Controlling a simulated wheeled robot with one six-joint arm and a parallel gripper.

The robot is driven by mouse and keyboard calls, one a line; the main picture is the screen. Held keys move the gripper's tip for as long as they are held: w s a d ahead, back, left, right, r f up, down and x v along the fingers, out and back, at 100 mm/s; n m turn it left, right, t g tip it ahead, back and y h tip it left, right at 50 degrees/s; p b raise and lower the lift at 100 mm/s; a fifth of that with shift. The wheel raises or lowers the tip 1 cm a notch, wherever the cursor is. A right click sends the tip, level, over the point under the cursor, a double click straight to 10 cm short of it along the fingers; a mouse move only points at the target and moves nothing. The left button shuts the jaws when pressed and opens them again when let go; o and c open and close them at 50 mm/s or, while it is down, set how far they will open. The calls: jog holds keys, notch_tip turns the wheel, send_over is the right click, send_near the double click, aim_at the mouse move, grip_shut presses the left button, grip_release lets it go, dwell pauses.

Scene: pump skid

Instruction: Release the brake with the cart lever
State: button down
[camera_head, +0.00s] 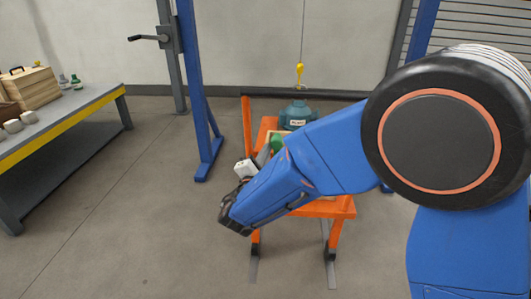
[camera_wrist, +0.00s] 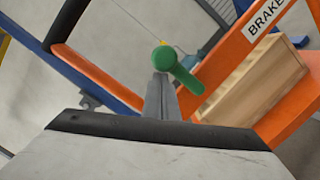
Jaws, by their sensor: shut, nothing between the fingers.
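The cart lever shows its green handle (camera_wrist: 178,68) in the wrist view, with a rounded knob end. In the head view the green handle (camera_head: 277,143) sits at the left side of the orange cart (camera_head: 340,207), partly behind my arm. My gripper (camera_head: 265,153) has a pale body and grey fingers pointing at the handle. In the wrist view the fingers of my gripper (camera_wrist: 160,84) are together, with nothing between them. Their tips are right by the handle and overlap its lower left; I cannot tell whether they touch. The BRAKE label (camera_wrist: 266,18) is on an orange bar. The lever's base is hidden.
A teal pump (camera_head: 297,115) stands on the cart beneath a yellow hook (camera_head: 299,75). A blue post (camera_head: 200,90) stands behind to the left. A workbench (camera_head: 75,125) is at far left, with clear floor between.

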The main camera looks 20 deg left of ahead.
jog(key=s+a+f, duration=0.2)
jog(key=s, duration=0.9)
jog(key=shift+a+f, duration=0.4)
